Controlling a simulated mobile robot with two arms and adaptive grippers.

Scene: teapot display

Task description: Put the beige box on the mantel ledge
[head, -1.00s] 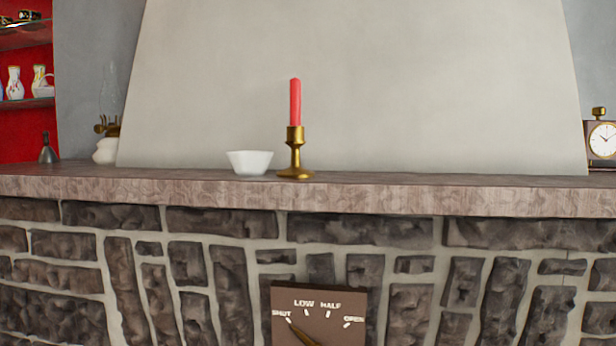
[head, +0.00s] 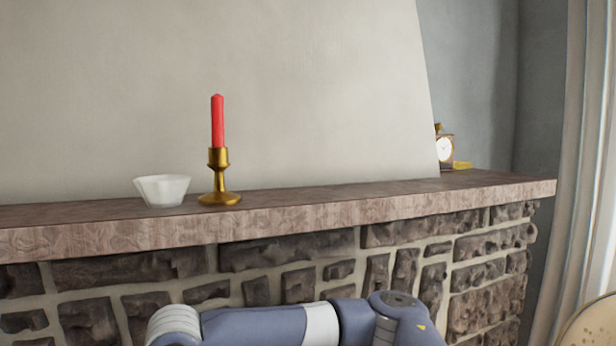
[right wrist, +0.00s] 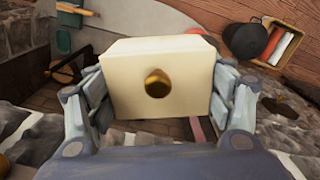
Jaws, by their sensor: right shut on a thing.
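The beige box (right wrist: 187,78) is held in my right gripper (right wrist: 160,95), seen in the right wrist view. The fingers press on its left and right sides. The box has a round, dark gold knob or opening on the face toward the camera. The mantel ledge (head: 330,212) runs across the head view above a stone wall, rising toward the right. One of my arms (head: 270,325) shows along the bottom of the head view, but no gripper or box is visible there. My left gripper is not in view.
On the ledge stand a white bowl (head: 162,190) and a brass candlestick (head: 220,183) with a red candle (head: 217,121). A small clock (head: 445,148) sits at the far right end. The ledge between candlestick and clock is clear. A pale curtain (head: 585,150) hangs at right.

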